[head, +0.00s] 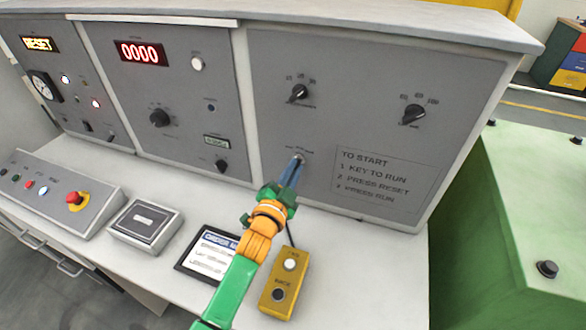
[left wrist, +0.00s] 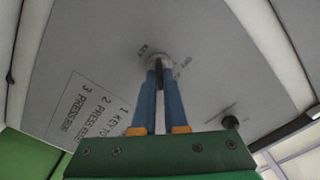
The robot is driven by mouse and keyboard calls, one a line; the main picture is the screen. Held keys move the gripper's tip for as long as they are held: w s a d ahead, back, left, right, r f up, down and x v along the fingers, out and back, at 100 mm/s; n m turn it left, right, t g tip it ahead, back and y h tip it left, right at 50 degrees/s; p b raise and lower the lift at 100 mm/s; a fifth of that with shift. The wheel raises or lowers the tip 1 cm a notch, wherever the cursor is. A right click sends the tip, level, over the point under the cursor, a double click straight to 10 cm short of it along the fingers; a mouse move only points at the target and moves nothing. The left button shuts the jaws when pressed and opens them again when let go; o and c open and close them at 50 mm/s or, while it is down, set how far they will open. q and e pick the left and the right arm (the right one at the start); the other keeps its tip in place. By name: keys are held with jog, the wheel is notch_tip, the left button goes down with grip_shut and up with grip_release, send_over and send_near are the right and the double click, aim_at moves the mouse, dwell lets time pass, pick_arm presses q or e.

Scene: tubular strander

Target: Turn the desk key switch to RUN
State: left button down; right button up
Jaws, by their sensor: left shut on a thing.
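My right gripper is not in view.
Two black rotary knobs (head: 298,93) (head: 413,114) sit above on the same panel. The notice (head: 385,180) reads key to RUN, press reset, press run. A yellow pendant box (head: 284,284) and a framed card (head: 207,252) lie on the desk by my arm. A button console (head: 60,197) stands left.

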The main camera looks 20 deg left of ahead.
pick_arm(q)
jog(key=shift+r, duration=0.1)
dwell(0.4)
jog(key=c, duration=1)
grip_release()
jog(key=shift+w, duration=0.1)
jog(key=shift+o, duration=0.2)
jog(key=s+b, duration=0.1)
jog(key=s, duration=0.6)
jog(key=shift+a, duration=0.15)
